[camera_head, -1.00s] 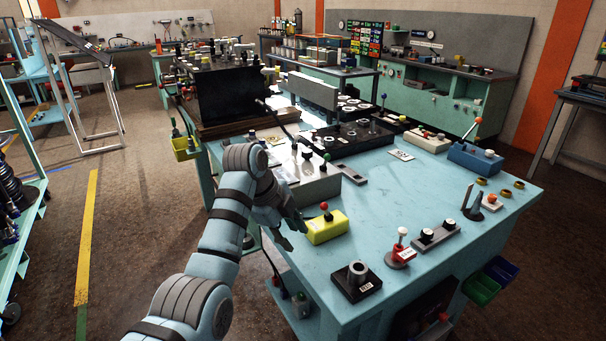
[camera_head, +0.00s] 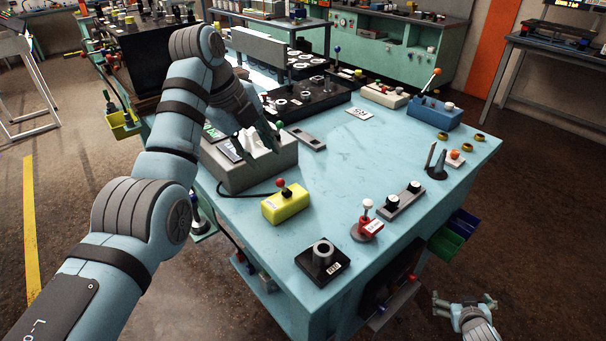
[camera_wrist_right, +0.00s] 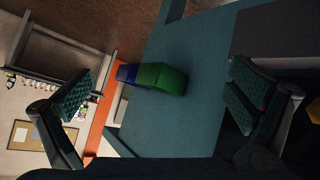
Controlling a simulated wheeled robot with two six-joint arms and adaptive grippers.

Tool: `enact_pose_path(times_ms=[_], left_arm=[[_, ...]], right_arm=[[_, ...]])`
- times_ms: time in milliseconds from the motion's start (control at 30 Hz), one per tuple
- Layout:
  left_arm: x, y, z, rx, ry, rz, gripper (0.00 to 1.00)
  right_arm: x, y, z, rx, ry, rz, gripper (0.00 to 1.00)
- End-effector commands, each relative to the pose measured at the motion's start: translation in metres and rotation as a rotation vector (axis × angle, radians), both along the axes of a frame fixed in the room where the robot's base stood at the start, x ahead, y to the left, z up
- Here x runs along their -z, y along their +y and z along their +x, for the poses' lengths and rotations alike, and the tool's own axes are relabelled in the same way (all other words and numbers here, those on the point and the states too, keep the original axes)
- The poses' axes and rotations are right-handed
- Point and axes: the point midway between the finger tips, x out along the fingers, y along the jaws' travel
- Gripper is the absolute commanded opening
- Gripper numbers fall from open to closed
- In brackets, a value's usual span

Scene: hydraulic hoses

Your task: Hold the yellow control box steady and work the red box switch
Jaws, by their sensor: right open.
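The yellow control box (camera_head: 286,205) sits on the blue table, with a red-knobbed lever on top and a dark cable running off its left side. The red box switch (camera_head: 366,231), a small red box with a white-knobbed lever, stands to its right. My left gripper (camera_head: 270,143) is over the grey box, behind the yellow box and apart from it; its fingers overlap in view, so its opening is unclear. My right gripper (camera_head: 463,301) is open and empty, off the table's right front side and low in the picture; its two fingers also show wide apart in the right wrist view (camera_wrist_right: 165,105).
The grey box (camera_head: 245,165) stands on the table's left edge. A black block with a grey ring (camera_head: 322,262) is at the front corner, and a grey two-knob unit (camera_head: 402,199) lies right of the red switch. Green (camera_wrist_right: 162,78) and blue (camera_wrist_right: 127,73) bins hang on the table's side.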

Motion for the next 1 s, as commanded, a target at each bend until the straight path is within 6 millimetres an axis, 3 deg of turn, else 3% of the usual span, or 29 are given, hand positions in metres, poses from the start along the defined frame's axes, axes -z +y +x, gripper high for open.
enact_pose_path(times_ms=[100,200,300,367,467,533,600,633,700,800,900,1000], left_arm=[[-0.001,-0.001,0.000,0.001,-0.001,-0.001,0.33],[0.000,-0.001,0.000,0.001,-0.001,-0.001,0.33],[0.000,-0.001,0.000,0.001,-0.001,-0.001,0.33],[0.000,-0.001,0.000,0.001,-0.001,-0.001,0.33],[0.000,-0.001,0.000,0.001,-0.001,-0.001,0.33],[0.000,-0.001,0.000,0.001,-0.001,-0.001,0.33],[0.000,-0.001,0.000,0.001,-0.001,-0.001,0.33],[0.000,-0.001,0.000,0.001,-0.001,-0.001,0.33],[0.000,-0.001,0.000,0.001,-0.001,-0.001,0.33],[0.000,-0.001,0.000,0.002,-0.001,0.000,0.33],[0.000,-0.001,0.000,0.001,-0.001,-0.001,0.33],[0.000,-0.001,0.000,0.001,-0.001,-0.001,0.33]], right_arm=[[-0.088,-0.023,0.053,0.014,-0.175,-0.050,1.00],[-0.169,-0.033,0.088,0.035,-0.340,-0.062,1.00],[-0.253,-0.022,0.117,0.099,-0.563,0.086,1.00],[-0.293,0.009,0.134,0.201,-0.734,0.421,1.00],[-0.334,0.080,0.154,0.406,-0.890,1.165,1.00],[-0.365,0.135,0.162,0.550,-0.875,1.684,1.00],[-0.377,0.197,0.165,0.746,-0.718,2.120,1.00],[-0.376,0.224,0.164,0.843,-0.619,2.246,1.00],[-0.370,0.282,0.160,1.051,-0.380,2.431,1.00],[-0.367,0.349,0.146,1.281,-0.078,2.536,1.00],[-0.364,0.394,0.131,1.424,0.132,2.533,1.00],[-0.362,0.416,0.122,1.491,0.237,2.512,1.00]])
